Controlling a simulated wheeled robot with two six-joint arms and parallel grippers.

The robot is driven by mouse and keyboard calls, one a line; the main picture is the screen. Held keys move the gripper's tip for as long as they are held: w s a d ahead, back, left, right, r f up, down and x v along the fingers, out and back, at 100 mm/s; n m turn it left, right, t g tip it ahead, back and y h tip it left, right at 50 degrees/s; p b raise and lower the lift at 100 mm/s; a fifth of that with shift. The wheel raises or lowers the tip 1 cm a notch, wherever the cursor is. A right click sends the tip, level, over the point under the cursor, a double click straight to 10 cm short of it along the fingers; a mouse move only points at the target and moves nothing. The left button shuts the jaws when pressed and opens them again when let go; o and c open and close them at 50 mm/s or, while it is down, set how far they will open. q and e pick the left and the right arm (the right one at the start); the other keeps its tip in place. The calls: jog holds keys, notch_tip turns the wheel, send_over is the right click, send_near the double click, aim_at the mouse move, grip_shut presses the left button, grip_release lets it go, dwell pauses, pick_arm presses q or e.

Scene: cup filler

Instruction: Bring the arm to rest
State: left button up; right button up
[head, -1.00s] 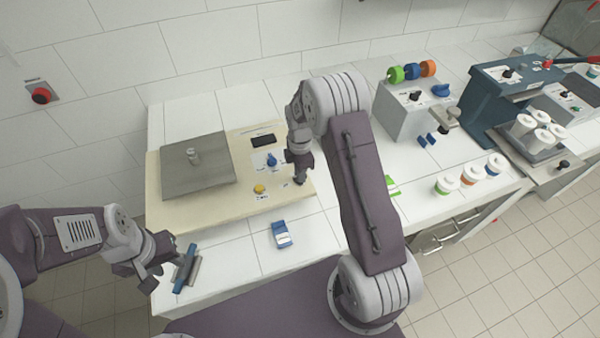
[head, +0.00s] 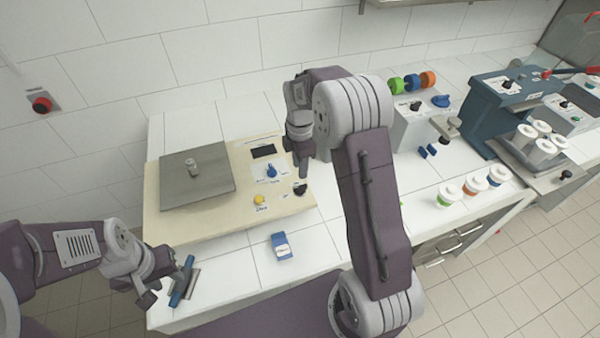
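My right arm reaches over the beige board (head: 215,225). Its gripper (head: 303,168) points down, above a black knob (head: 300,189) at the board's right edge. There is a gap between them, and the gripper appears empty. I see its fingers edge-on, so their opening is unclear. My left gripper (head: 163,283) is low at the left, with its fingers apart, beside a blue-handled tool (head: 183,281) at the counter's front left corner. I cannot tell whether it touches the tool.
The board carries a grey plate (head: 215,180), a blue knob (head: 271,172) and a yellow button (head: 260,199). A small blue box (head: 281,246) lies in front. Several lidded cups (head: 473,176) and a dark blue machine (head: 487,115) stand at the right. The wall is close behind.

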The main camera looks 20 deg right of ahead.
dwell(0.4)
jog(key=s+a+r+m, duration=0.2)
jog(key=s+a+r, duration=0.2)
jog(key=s, duration=0.3)
jog(key=s+f+m+t, duration=0.1)
jog(key=s+f+m, duration=0.4)
jog(key=s+m, duration=0.6)
jog(key=m, duration=0.5)
jog(key=shift+s+a, duration=0.2)
jog(key=shift+a, duration=0.15)
